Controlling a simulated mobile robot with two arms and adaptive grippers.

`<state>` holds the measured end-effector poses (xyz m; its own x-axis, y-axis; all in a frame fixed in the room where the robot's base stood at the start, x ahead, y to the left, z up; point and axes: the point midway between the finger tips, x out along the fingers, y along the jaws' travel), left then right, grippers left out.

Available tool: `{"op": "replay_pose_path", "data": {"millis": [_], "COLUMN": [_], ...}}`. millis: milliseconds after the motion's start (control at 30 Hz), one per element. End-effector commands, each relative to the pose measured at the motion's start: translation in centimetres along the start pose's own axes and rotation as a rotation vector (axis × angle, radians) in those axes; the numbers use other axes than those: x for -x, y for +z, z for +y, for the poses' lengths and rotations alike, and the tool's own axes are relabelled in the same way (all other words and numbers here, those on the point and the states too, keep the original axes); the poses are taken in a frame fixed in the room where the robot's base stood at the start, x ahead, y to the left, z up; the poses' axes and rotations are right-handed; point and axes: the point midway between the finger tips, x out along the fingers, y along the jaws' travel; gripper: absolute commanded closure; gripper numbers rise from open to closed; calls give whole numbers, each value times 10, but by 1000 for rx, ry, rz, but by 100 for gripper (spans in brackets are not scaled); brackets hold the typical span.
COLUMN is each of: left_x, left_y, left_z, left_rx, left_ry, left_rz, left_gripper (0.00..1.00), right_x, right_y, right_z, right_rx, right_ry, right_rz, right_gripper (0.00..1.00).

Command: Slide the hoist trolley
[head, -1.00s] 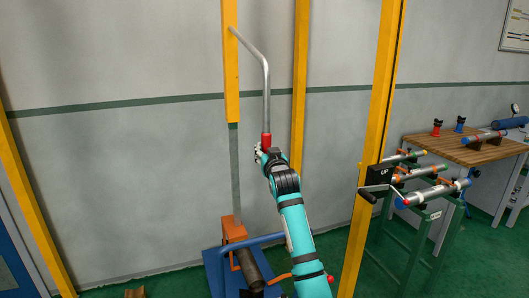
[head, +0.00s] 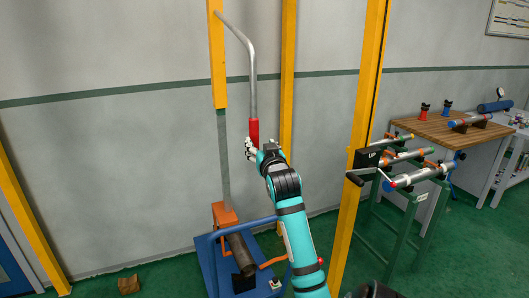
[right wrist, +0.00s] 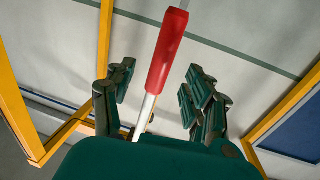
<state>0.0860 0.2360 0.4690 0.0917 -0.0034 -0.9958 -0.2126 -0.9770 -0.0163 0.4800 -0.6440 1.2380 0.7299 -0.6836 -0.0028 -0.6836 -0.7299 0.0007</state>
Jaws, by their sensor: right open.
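A grey bent rod (head: 251,75) hangs down from near the top of the yellow post at the centre, with a red grip (head: 254,131) at its lower end. My right gripper (head: 250,149) is open at the lower end of the red grip. In the right wrist view, the red grip (right wrist: 166,50) and a thin pale rod pass between the spread fingers of the right gripper (right wrist: 158,98), with gaps on both sides. The hoist trolley itself cannot be made out. My left gripper is out of view.
A blue-framed base with an orange block (head: 224,214) and a dark pipe (head: 241,254) stands on the green floor below. A yellow post (head: 358,130) and a green pipe stand (head: 400,240) are to the right. A wooden bench (head: 455,131) is farther right.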

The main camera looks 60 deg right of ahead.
Motion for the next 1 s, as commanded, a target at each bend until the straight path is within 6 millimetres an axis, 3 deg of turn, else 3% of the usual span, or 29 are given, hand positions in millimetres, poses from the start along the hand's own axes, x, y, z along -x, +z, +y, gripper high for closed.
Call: {"op": "replay_pose_path", "data": {"millis": [100, 300, 1000], "left_x": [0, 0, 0], "left_y": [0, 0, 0], "left_z": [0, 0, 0], "left_rx": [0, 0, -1], "left_ry": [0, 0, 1], "left_rz": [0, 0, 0], "left_gripper": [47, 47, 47], "right_x": [22, 41, 42], "right_y": [1, 1, 4], "right_z": [0, 1, -1], "right_rx": [0, -1, 1], "right_ry": [0, 1, -2], "right_rz": [0, -1, -8], "right_gripper": [47, 47, 47]}}
